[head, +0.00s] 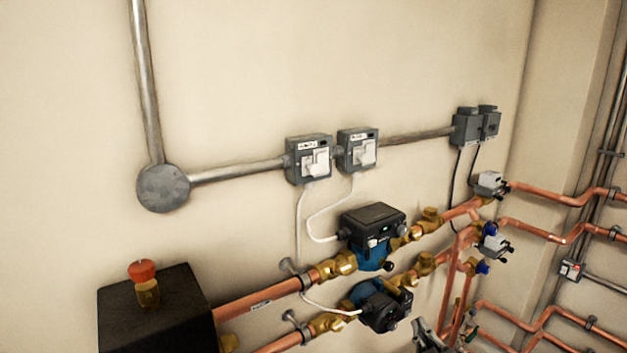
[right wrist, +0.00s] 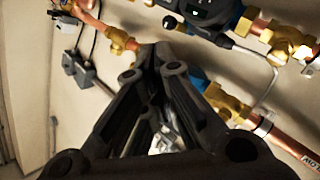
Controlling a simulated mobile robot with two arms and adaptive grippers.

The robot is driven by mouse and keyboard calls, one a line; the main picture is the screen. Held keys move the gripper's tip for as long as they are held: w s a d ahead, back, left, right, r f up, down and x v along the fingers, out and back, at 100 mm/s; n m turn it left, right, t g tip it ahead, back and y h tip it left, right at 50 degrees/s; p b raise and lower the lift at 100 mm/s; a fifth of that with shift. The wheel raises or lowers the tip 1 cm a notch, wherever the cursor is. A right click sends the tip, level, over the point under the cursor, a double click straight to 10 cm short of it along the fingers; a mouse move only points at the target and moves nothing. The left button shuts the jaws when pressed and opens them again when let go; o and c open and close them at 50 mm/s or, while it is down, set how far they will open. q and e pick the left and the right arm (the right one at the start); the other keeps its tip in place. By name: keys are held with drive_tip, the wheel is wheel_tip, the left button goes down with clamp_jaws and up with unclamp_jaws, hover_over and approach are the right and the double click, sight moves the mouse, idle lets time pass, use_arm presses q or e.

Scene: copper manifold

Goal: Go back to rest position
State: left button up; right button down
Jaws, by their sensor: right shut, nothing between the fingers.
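My right gripper (head: 428,336) shows only in part at the bottom edge of the head view, in front of the copper pipes. In the right wrist view its dark fingers (right wrist: 166,62) come together at the tips, with nothing between them. I cannot tell whether the fingertips touch the pipework behind them. My left gripper is in neither view.
Copper pipes (head: 255,300) with brass fittings run along the wall. Two blue-and-black pumps (head: 372,228) sit on them. Two grey switch boxes (head: 309,160) hang above, joined by conduit. A black box (head: 155,315) with a red-capped valve stands at lower left.

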drive_tip(key=s+f+m+g+y, duration=0.1)
drive_tip(key=s+f+m+g, duration=0.1)
drive_tip(key=s+f+g, duration=0.8)
drive_tip(key=s+f+m+g, duration=0.25)
drive_tip(key=s+f, duration=0.95)
drive_tip(key=s, duration=0.7)
wheel_tip(320, 180, down, 24)
drive_tip(key=s+g, duration=0.1)
drive_tip(key=g, duration=0.1)
drive_tip(key=s+d+f, duration=0.2)
drive_tip(key=s+f, duration=1.5)
drive_tip(key=shift+d+n+g, duration=0.3)
drive_tip(key=shift+n+g, duration=0.15)
